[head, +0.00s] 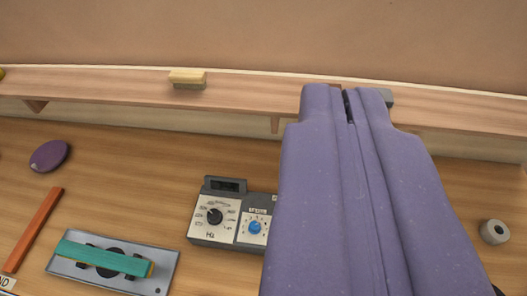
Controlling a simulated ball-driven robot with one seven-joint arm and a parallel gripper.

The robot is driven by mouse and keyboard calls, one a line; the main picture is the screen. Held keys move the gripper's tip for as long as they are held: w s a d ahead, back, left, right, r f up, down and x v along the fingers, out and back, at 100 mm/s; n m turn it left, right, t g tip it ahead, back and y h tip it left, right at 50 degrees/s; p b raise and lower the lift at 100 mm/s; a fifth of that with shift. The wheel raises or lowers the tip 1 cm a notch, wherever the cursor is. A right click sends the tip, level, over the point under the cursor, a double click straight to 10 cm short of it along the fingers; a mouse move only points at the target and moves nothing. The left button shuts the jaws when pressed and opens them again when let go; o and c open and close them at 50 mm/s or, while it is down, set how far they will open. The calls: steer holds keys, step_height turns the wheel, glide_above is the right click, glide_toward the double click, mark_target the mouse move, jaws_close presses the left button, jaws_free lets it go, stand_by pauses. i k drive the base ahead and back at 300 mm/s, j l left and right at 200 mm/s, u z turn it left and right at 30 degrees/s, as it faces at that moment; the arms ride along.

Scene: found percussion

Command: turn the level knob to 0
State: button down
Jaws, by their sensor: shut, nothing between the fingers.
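A grey box (212,238) with two dials sits on the wooden surface, left of my gripper. Its left dial has a black knob (214,216) on a white plate, with "HQ" printed below. Its right dial has a blue knob (254,227) with small marks around it. The print is too small to tell which knob is the level one, or its setting. My purple gripper (347,104) is shut and empty, right of both knobs and touching neither in the picture. It covers the box's right side.
A shelf (130,83) runs along the back, with a tan block (188,78) on it. A purple disc (49,156), an orange bar (34,229), a grey plate with a teal bar (105,257) lie left. A grey roll (494,231) is at right.

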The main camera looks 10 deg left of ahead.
mark_target(255, 228)
steer(key=k+j, duration=0.2)
steer(key=k, duration=0.15)
steer(key=k+j, duration=0.2)
steer(key=k, duration=0.2)
steer(key=k+j, duration=0.2)
steer(key=k, duration=0.15)
